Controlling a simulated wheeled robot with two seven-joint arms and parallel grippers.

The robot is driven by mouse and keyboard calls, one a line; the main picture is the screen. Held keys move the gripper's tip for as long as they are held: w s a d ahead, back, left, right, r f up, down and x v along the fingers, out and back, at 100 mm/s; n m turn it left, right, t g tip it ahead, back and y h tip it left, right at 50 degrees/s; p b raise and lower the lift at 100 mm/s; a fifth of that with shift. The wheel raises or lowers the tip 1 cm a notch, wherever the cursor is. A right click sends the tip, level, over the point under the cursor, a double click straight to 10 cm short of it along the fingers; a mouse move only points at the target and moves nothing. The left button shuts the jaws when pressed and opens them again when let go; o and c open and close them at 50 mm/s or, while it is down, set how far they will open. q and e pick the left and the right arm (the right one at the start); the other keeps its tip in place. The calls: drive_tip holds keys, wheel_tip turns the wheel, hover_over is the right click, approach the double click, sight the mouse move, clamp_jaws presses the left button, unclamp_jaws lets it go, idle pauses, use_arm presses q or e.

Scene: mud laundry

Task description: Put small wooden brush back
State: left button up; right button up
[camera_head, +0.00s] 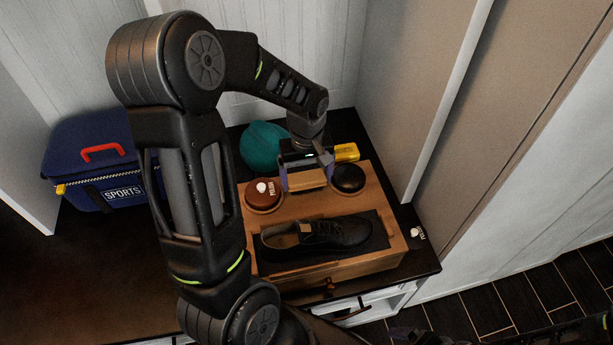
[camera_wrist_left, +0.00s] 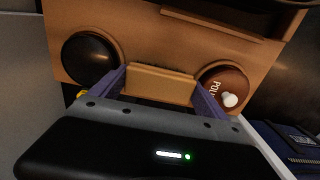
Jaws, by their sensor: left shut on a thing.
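The small wooden brush (camera_head: 306,180) is a light wooden block held between the fingers of my left gripper (camera_head: 305,183), over the back of the wooden shoe-care box (camera_head: 300,268). In the left wrist view the brush (camera_wrist_left: 160,86) spans between the two purple fingers of the left gripper (camera_wrist_left: 160,88), in front of the box (camera_wrist_left: 180,40). I cannot tell whether the brush touches the box.
A brown polish tin (camera_head: 262,195) and a black round tin (camera_head: 348,178) flank the brush. A black shoe (camera_head: 318,236) lies on the box's dark pad. A teal ball (camera_head: 262,146) and a yellow item (camera_head: 347,152) are behind. A blue sports bag (camera_head: 95,165) stands left.

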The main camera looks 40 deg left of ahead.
sight(307, 177)
use_arm(q)
drive_tip(key=shift+f, duration=0.15)
drive_tip(key=o, duration=1)
drive_tip(key=shift+o, duration=0.2)
drive_tip(key=shift+r, duration=0.35)
wheel_tip(307, 177, up, 12)
drive_tip(key=p, duration=0.1)
drive_tip(key=shift+f+p, duration=0.15)
drive_tip(key=shift+p, duration=0.25)
